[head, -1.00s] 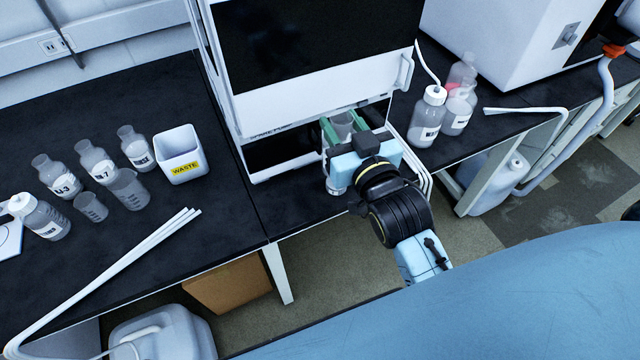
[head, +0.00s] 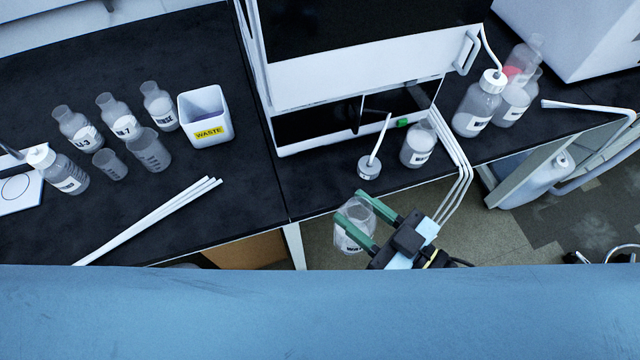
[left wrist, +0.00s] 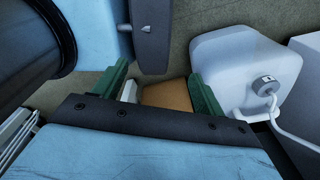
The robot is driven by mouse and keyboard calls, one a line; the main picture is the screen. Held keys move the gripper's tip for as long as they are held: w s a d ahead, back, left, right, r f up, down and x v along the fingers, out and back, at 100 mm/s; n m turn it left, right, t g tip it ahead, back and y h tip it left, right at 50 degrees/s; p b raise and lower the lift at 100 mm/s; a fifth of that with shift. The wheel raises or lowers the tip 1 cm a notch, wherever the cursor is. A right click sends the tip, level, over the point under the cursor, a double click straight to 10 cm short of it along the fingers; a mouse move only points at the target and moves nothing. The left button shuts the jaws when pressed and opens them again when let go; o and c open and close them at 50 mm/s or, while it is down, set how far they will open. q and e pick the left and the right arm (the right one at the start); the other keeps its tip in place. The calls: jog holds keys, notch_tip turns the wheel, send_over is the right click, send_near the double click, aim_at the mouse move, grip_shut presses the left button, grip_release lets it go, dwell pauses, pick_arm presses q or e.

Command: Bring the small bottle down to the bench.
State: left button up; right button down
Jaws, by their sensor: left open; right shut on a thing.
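My right gripper (head: 369,226) shows in the head view, in front of the bench's front edge and over the floor. Its green fingers are shut on a small clear bottle (head: 352,238) with a dark-lettered label. The bottle hangs slightly tilted, apart from the bench (head: 240,215). My left gripper is outside the head view; in the left wrist view its green fingers (left wrist: 160,88) are spread and empty, pointing toward the floor area below the bench.
A waste bin (head: 206,116), several bottles and white tubes (head: 160,215) are at left. A white jug (left wrist: 240,70) stands below.

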jog(key=shift+s+f+y, duration=0.15)
jog(key=shift+s+f, duration=0.1)
jog(key=shift+s, duration=0.25)
jog(key=shift+s+f+y, duration=0.15)
jog(key=shift+s+f, duration=0.1)
jog(key=shift+s, duration=0.2)
jog(key=shift+s+f+n+g, duration=0.15)
jog(key=shift+s+n+g, duration=0.15)
jog(key=shift+w, duration=0.35)
jog(key=w+a+b, duration=0.1)
jog(key=w+a, duration=0.2)
jog(key=w, duration=0.6)
jog(key=w+a+b, duration=0.1)
jog(key=w+a, duration=0.2)
jog(key=w, duration=0.6)
pick_arm(q)
jog(key=f, duration=0.1)
jog(key=w+f+b, duration=0.1)
jog(key=f, duration=0.1)
jog(key=shift+a, duration=0.15)
pick_arm(e)
notch_tip(320, 180, down, 7)
jog(key=shift+f, duration=0.1)
